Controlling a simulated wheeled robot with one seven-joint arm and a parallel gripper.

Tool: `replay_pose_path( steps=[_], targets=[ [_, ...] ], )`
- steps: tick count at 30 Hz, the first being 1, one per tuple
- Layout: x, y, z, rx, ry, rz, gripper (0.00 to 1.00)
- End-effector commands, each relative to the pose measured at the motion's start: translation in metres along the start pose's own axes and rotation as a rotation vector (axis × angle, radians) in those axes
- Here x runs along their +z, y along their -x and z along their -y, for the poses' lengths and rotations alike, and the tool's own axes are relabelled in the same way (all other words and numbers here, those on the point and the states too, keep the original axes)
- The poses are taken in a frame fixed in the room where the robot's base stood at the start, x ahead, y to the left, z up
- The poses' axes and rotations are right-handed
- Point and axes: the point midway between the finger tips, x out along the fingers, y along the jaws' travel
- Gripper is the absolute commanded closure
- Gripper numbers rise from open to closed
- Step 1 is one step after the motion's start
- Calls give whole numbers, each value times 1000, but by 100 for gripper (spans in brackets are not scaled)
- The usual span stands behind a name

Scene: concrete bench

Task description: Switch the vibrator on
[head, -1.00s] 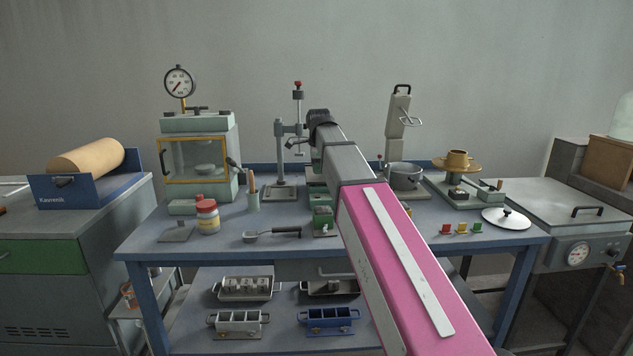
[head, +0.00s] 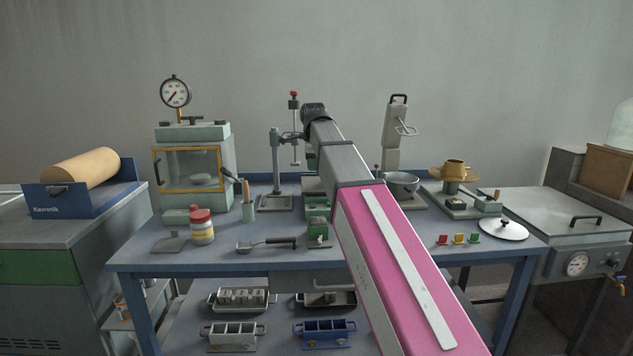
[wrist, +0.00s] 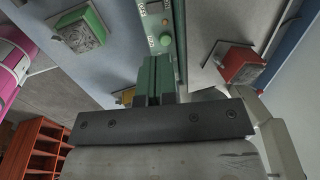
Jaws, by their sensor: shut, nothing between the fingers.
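In the wrist view, a narrow green panel (wrist: 157,14) with a round pale green knob, a small orange-brown dot and small markings lies just beyond my gripper. It looks like a control panel, but I cannot tell for sure that it is the vibrator's. My gripper (wrist: 158,64) shows as two green fingers, shut together with nothing between them, pointing at the panel's lower end. I cannot tell whether they touch it. In the head view, my arm hides my gripper and part of a pale green unit (head: 313,185) on the bench.
In the wrist view, a red block (wrist: 243,65) lies right of the panel.

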Motion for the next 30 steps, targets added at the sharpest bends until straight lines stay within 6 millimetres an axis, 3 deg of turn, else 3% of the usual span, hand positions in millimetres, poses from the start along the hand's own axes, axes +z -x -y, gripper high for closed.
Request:
replay_pose_path(
  steps=[3,14,30],
  targets=[
    [10,0,1,0,0,0,100],
    [8,-6,0,1,-1,0,100],
    [8,-90,0,2,-1,-1,100]
  ],
)
